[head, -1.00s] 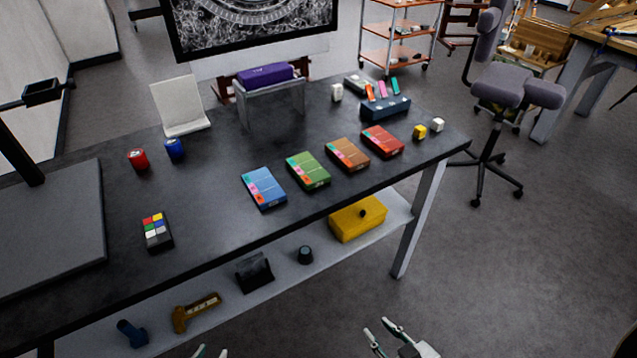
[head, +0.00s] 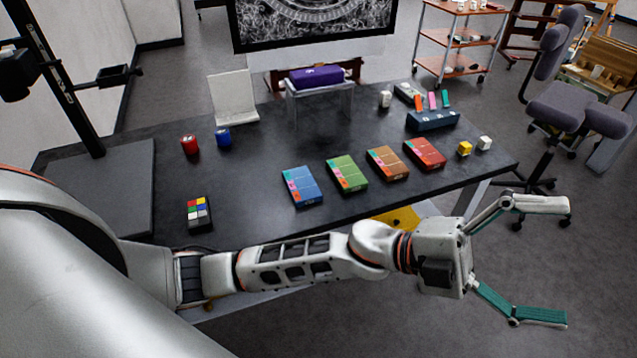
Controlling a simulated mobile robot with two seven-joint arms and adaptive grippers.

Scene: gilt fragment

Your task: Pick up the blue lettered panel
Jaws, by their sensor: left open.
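The blue lettered panel (head: 301,187) lies flat on the dark table (head: 250,223), the leftmost in a row of similar panels. It has small coloured marks along its left edge. My left gripper (head: 543,262) is open and empty, off the table's front right side over the floor, well to the right of the blue panel. My left arm stretches across the front of the table, below the panel in the picture, and does not cover it. My right gripper is not in view.
Green (head: 347,174), brown (head: 387,163) and red (head: 425,154) panels lie to the right of the blue one. A clear stand with a purple item (head: 317,77) is behind.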

